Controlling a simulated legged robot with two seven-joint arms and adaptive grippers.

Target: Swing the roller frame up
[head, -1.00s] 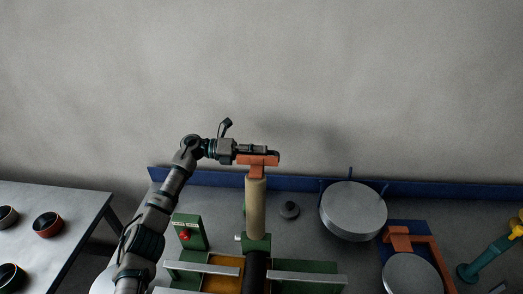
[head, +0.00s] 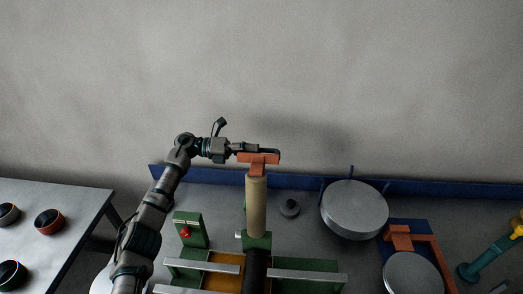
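The roller frame shows as an orange crosspiece (head: 258,158) on top of a tan roller or post (head: 256,205). It stands nearly upright above the green-sided machine (head: 257,243) on the bench. My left gripper (head: 262,151) is at the orange crosspiece, with its dark fingers along the top and reaching towards its right end. The fingers overlap the crosspiece in the picture, so I cannot tell whether they grip it or are apart from it. My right gripper is not in view.
A red-button box (head: 188,232) stands left of the machine. To the right are a grey disc (head: 354,210), a second grey disc (head: 411,274) by an orange frame (head: 434,255), and a teal-and-yellow post (head: 486,258). A side table (head: 75,215) holds several bowls.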

